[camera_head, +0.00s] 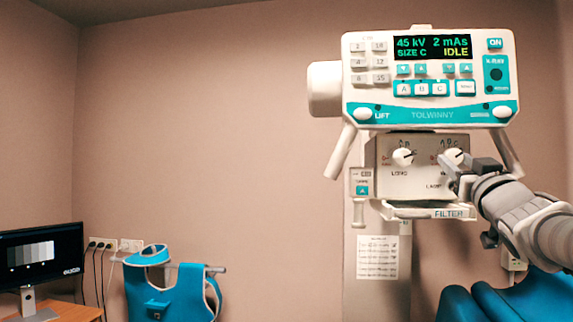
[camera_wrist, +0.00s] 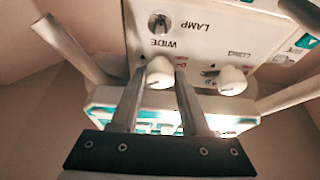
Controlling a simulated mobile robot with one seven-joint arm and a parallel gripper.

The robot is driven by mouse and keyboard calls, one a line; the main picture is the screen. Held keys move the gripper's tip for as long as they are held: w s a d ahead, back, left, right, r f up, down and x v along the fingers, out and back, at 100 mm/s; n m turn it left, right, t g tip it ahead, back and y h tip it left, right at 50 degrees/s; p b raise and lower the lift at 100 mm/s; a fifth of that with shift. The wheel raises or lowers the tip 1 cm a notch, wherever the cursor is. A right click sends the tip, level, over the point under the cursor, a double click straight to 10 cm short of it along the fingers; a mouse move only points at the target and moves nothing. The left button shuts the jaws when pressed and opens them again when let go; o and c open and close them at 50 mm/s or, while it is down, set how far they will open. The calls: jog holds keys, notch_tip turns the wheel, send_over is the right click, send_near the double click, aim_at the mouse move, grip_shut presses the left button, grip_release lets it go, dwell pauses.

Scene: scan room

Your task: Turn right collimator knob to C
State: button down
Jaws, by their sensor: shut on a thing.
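The right collimator knob (camera_head: 453,156) is a round white knob on the pale collimator panel (camera_head: 427,178), partly covered by my gripper (camera_head: 466,163) in the head view. In the wrist view, which is upside down, the same knob (camera_wrist: 160,71) sits between the fingertips of my gripper (camera_wrist: 160,78), below the word WIDE. The gripper is shut on this knob. I cannot tell which letter the knob points to. The left collimator knob (camera_head: 403,156), marked LONG, stands free and also shows in the wrist view (camera_wrist: 232,80).
The X-ray console (camera_head: 432,114) above shows 45 kV, 2 mAs, SIZE C and IDLE. Pale handles (camera_head: 341,158) flank the panel. A FILTER tray (camera_head: 430,211) lies below it. A lamp switch (camera_wrist: 159,22) is near the knob. A monitor (camera_head: 40,252) and blue apron (camera_head: 170,290) stand far left.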

jog(key=shift+d+r+n+y+p, duration=0.1)
jog(key=shift+n+y+p, duration=0.15)
jog(key=shift+n+y, duration=0.75)
jog(key=shift+d+f+n+y+p, duration=0.1)
jog(key=shift+n+y+p, duration=0.25)
jog(key=shift+n, duration=1.25)
jog(key=shift+d+r+n+y+p, duration=0.1)
jog(key=shift+n+y+p, duration=0.1)
jog(key=shift+n+y, duration=0.85)
jog(key=shift+n+h, duration=0.3)
jog(key=shift+n, duration=0.15)
jog(key=shift+c, duration=2)
grip_release()
jog(key=shift+s, duration=0.1)
jog(key=d+b+v, duration=0.1)
jog(key=b+v, duration=0.1)
jog(key=v, duration=1.5)
jog(key=shift+s+a, duration=0.2)
jog(key=shift+a, duration=0.3)
jog(key=shift+w, duration=0.1)
